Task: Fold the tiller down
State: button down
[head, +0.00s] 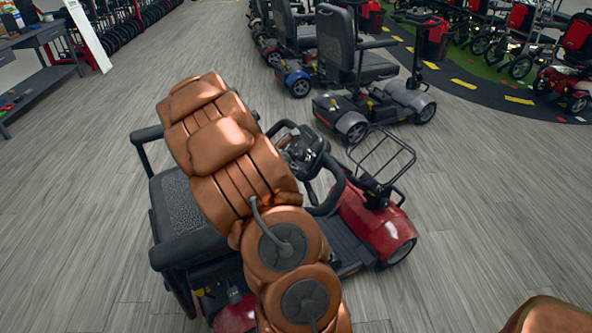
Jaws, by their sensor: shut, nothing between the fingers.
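A red mobility scooter (372,222) stands on the floor in the middle of the head view, facing right. Its tiller (304,150) stands up in front of the seat, with black loop handles and a dark console at the top. A wire front basket (384,157) sits just right of the tiller. My copper arm crosses in front of the seat and hides part of the seat, the deck and the left side of the tiller head. My gripper does not show. I cannot tell whether the arm touches the tiller.
The scooter's black seat (172,200) and its armrest stand left of the tiller. A row of parked scooters (350,75) stands behind, with more on a green and black track at the right. A workbench (40,75) is at the far left.

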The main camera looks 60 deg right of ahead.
aim_at(321, 170)
jog(key=x, duration=0.6)
jog(key=shift+s, duration=0.15)
jog(key=shift+s+d+r, duration=0.5)
jog(key=shift+d+r, duration=0.05)
jog(key=shift+d, duration=0.15)
jog(key=shift+s+d+r, duration=0.45)
jog(key=shift+d+r, duration=0.1)
jog(key=shift+d, duration=0.1)
